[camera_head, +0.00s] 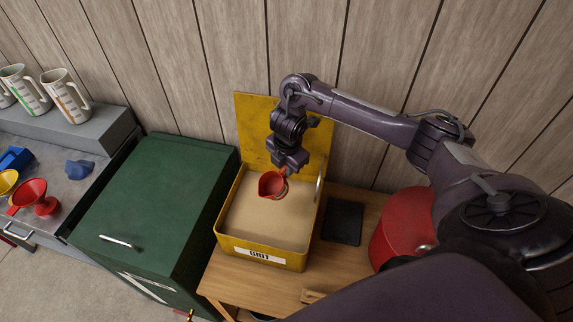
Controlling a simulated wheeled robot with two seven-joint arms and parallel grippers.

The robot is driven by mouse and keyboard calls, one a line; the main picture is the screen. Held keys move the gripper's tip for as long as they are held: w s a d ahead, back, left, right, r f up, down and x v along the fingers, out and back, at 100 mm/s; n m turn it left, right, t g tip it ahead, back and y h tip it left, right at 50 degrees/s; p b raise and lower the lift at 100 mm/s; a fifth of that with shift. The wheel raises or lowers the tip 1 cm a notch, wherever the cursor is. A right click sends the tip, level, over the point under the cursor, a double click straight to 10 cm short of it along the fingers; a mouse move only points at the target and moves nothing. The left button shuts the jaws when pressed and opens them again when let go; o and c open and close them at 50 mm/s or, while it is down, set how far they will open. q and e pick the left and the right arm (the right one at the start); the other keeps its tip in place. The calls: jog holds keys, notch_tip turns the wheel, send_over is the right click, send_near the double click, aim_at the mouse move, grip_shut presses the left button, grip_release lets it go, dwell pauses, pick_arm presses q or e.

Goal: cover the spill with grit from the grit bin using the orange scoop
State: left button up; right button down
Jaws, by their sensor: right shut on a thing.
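The yellow grit bin (262,254), labelled GRIT, stands on a wooden bench with its lid open against the wall. Pale sandy grit (262,224) fills much of it. My right gripper (288,166) reaches over the bin from the right and is shut on the orange scoop (270,185), which looks reddish. The scoop is over or at the grit near the back of the bin; I cannot tell whether it touches the grit or holds any. My left gripper is out of view. No spill shows in this view.
A green cabinet (160,185) stands left of the bin. A red rounded container (398,225) and a dark flat pad (343,222) are at right on the wooden bench (260,287). Measuring jugs (65,95) and red funnels (36,197) stand far left. The wall is close behind.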

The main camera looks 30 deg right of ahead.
notch_tip(320, 180, down, 16)
jog(key=b, duration=1.2)
jog(key=shift+r, duration=0.25)
